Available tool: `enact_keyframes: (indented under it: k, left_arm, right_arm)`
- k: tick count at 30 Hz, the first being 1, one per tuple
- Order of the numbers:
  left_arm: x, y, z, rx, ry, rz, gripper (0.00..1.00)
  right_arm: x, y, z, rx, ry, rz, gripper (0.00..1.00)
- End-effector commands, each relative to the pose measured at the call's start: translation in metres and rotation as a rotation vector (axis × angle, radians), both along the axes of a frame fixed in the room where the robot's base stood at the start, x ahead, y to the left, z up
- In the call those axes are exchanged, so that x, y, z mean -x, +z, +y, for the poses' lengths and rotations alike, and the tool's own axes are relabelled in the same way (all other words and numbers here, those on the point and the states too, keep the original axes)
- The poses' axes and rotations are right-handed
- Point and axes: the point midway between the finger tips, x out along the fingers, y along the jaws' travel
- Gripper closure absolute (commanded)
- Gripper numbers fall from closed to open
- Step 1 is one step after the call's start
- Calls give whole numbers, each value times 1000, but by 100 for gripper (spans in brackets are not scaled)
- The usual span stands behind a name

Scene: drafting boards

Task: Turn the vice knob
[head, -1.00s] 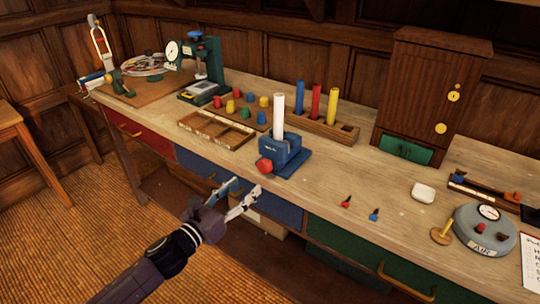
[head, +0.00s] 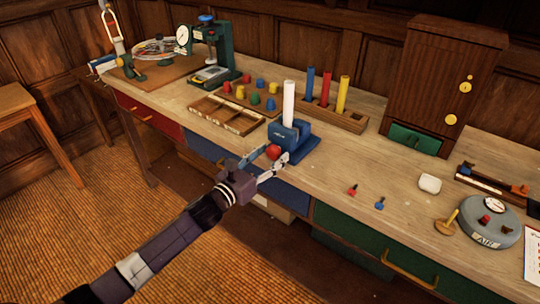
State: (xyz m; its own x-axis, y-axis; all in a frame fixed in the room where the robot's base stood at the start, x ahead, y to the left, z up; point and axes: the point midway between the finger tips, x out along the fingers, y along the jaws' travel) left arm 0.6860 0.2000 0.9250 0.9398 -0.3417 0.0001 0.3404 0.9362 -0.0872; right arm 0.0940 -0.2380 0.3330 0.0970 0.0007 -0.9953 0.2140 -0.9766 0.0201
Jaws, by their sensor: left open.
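The blue vice (head: 292,136) stands on its base near the front edge of the bench, with a white rod (head: 289,103) upright in it. Its red knob (head: 273,152) faces the front. My left gripper (head: 271,159) is open, with its fingertips at the knob, one on each side of it in the picture. I cannot tell whether the fingers touch the knob. My right gripper is not in view.
A wooden divided tray (head: 228,122) lies left of the vice. Behind it are a board of coloured pegs and a rack (head: 352,121) with coloured rods. Small red and blue pieces lie to the right. Drawers with handles line the bench front.

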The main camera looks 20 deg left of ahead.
Motion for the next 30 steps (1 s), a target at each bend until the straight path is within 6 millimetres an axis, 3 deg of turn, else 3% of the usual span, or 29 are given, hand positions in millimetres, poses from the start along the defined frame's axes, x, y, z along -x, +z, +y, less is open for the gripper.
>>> enact_keyframes:
  k: [3,15,30]
  left_arm:
    - [0,0,0,0,0,0,49]
    - [0,0,0,0,0,1,91]
    - [1,0,0,146,1,53,91]
  right_arm:
    - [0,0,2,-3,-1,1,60]
    - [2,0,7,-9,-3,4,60]
    - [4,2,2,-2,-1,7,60]
